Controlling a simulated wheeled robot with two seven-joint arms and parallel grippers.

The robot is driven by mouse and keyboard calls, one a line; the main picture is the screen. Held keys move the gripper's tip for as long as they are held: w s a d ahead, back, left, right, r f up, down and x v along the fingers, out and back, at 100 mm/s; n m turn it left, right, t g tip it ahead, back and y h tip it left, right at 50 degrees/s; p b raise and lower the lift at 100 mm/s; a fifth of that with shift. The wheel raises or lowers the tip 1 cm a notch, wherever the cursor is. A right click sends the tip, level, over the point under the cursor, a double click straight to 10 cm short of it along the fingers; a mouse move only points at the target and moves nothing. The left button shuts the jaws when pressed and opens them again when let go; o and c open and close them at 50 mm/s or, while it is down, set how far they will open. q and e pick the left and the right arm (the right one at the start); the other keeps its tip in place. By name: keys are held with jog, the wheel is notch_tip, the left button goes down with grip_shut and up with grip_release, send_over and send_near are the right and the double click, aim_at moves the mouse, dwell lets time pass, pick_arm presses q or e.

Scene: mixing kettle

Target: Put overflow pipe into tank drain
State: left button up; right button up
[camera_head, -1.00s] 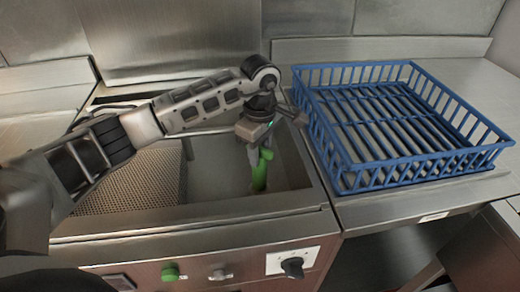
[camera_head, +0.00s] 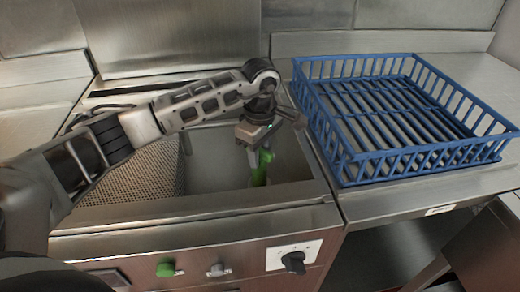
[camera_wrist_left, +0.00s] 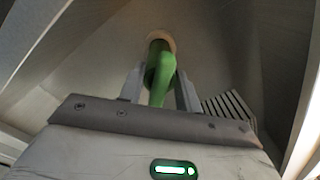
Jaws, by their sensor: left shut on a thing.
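The green overflow pipe (camera_head: 260,172) stands about upright in the right part of the sink tank (camera_head: 215,172). My left gripper (camera_head: 258,154) is shut on its upper part, inside the tank. In the left wrist view the pipe (camera_wrist_left: 160,72) lies between the two fingers of my left gripper (camera_wrist_left: 161,88). Its far end meets a round, tan-rimmed opening, the tank drain (camera_wrist_left: 161,37), in the tank floor. I cannot tell how deep the pipe sits in it. My right gripper is not in view.
A blue basket (camera_head: 400,120) stands on the steel counter to the right of the tank. A perforated panel (camera_head: 140,178) lies in the tank's left part. The front panel has a green knob (camera_head: 166,269) and a black knob (camera_head: 293,262).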

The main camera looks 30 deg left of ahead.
pick_arm(q)
jog(key=shift+f, duration=0.2)
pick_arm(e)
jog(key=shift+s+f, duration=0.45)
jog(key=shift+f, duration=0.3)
pick_arm(q)
jog(key=o, duration=1.7)
jog(key=shift+r, duration=0.1)
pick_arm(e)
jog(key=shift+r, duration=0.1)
pick_arm(q)
jog(key=shift+r+p, duration=1.7)
jog(key=shift+r, duration=1.25)
jog(key=shift+r+p, duration=0.3)
jog(key=shift+r, duration=0.25)
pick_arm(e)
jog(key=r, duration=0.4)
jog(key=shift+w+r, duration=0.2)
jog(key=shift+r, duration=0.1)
